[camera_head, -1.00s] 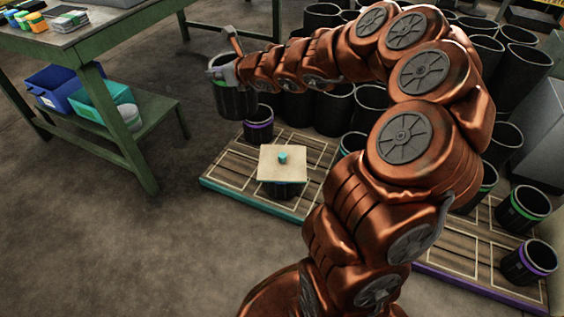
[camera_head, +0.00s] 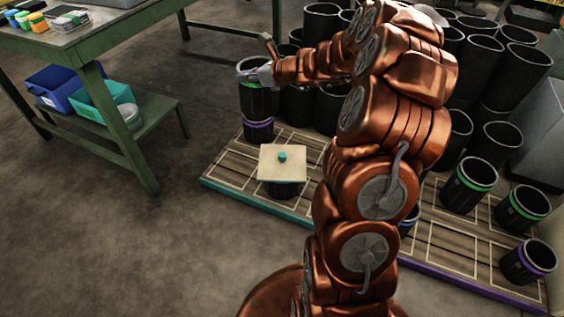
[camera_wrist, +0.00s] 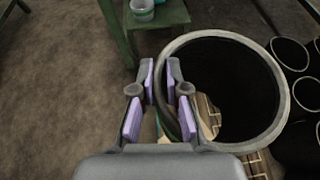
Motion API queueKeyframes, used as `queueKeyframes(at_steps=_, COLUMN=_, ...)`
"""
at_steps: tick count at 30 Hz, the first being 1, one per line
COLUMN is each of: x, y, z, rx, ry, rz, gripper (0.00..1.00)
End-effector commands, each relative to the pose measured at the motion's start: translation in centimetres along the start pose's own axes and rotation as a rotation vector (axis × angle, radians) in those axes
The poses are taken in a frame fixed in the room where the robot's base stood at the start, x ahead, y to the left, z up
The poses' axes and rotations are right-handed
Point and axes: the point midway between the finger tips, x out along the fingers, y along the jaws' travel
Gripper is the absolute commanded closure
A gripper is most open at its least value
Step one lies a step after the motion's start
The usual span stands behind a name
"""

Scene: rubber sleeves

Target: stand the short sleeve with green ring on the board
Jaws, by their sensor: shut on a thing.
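My gripper (camera_head: 262,73) is shut on the rim wall of a black sleeve with a green ring (camera_head: 257,98) and holds it upright at the left end of the board with a teal edge (camera_head: 225,190). In the head view its lower end overlaps a purple-ringed sleeve (camera_head: 257,131); I cannot tell whether they touch. In the wrist view the fingers (camera_wrist: 162,80) pinch the left rim of the open sleeve (camera_wrist: 278,85), and board slats show through its bottom. Other green-ringed sleeves (camera_head: 470,186) stand at the right.
A sleeve under a cream plate (camera_head: 281,162) with a teal knob stands on the board. Tall black sleeves (camera_head: 515,75) crowd the back. A green table (camera_head: 115,50) stands left. A purple-edged board (camera_head: 480,285) lies right. My arm hides the middle.

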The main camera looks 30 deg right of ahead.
Motion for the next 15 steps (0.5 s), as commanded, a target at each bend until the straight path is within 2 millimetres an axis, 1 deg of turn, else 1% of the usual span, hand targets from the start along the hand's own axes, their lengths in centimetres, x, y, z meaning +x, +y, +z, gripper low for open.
queueKeyframes(at_steps=1, x=-0.4, y=-0.8, z=-1.0, rx=-0.003, ry=-0.001, rz=0.014, gripper=1.0)
queueKeyframes(at_steps=2, x=-0.6, y=-1.1, z=-1.7, rx=-0.007, ry=-0.001, rz=0.024, gripper=1.0)
queueKeyframes(at_steps=3, x=-0.9, y=-1.6, z=-2.7, rx=-0.012, ry=0.0, rz=0.038, gripper=1.0)
queueKeyframes(at_steps=5, x=-1.5, y=-2.1, z=-4.3, rx=-0.021, ry=-0.002, rz=0.066, gripper=1.0)
queueKeyframes(at_steps=7, x=-2.3, y=-2.6, z=-6.5, rx=-0.036, ry=-0.001, rz=0.097, gripper=1.0)
queueKeyframes(at_steps=9, x=-3.0, y=-2.8, z=-9.0, rx=-0.046, ry=0.0, rz=0.135, gripper=1.0)
queueKeyframes(at_steps=11, x=-3.9, y=-2.9, z=-11.1, rx=-0.059, ry=-0.001, rz=0.165, gripper=1.0)
queueKeyframes(at_steps=12, x=-4.5, y=-2.9, z=-12.7, rx=-0.067, ry=0.002, rz=0.185, gripper=1.0)
queueKeyframes(at_steps=14, x=-5.5, y=-2.8, z=-15.0, rx=-0.078, ry=0.0, rz=0.216, gripper=1.0)
queueKeyframes(at_steps=15, x=-6.2, y=-2.6, z=-16.5, rx=-0.088, ry=0.0, rz=0.236, gripper=1.0)
